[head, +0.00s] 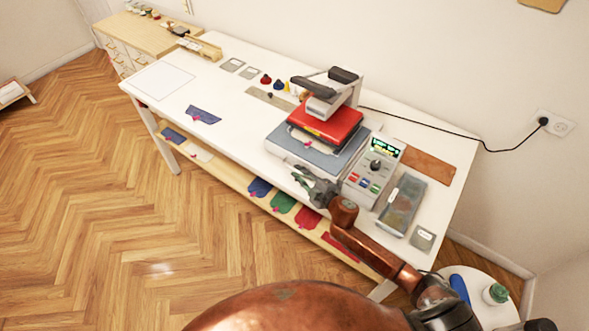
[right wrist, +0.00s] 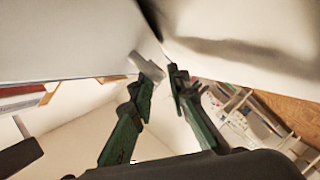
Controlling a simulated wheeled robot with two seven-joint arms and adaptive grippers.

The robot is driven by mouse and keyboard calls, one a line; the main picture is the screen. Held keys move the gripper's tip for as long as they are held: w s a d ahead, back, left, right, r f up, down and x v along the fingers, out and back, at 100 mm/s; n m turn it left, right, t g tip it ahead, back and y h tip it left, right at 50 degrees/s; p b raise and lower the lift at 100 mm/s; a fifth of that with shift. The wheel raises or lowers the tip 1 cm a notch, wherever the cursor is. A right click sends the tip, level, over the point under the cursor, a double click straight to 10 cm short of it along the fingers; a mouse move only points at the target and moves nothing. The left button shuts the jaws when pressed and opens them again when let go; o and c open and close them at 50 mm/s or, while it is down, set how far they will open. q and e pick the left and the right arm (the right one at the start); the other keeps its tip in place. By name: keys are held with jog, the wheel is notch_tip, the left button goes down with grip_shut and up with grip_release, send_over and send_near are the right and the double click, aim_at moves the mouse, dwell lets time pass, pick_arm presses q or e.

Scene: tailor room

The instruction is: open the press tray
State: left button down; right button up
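The heat press (head: 327,122) stands on the white table, with a red upper plate and a raised black-gripped lever. Its flat grey-blue tray (head: 290,148) lies under the red plate, with a pale cloth piece on it. My right gripper (head: 295,175) is at the tray's front edge, fingers pointing left. In the right wrist view its green fingers (right wrist: 164,72) have a gap between their tips. A small pale bar (right wrist: 146,66) shows by the left fingertip; I cannot tell whether they touch. My left gripper is not in view.
A control box (head: 373,170) with a lit display stands right of the press, and a grey tray of cloth (head: 402,204) lies beyond it. Coloured cloths (head: 283,202) lie on the lower shelf. The table's left part is mostly clear.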

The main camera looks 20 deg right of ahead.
jog(key=shift+x, duration=0.85)
jog(key=shift+w, duration=0.25)
jog(key=shift+w+a+f, duration=0.1)
jog(key=shift+w+a, duration=0.05)
jog(key=shift+w, duration=0.05)
jog(key=c, duration=0.4)
grip_shut()
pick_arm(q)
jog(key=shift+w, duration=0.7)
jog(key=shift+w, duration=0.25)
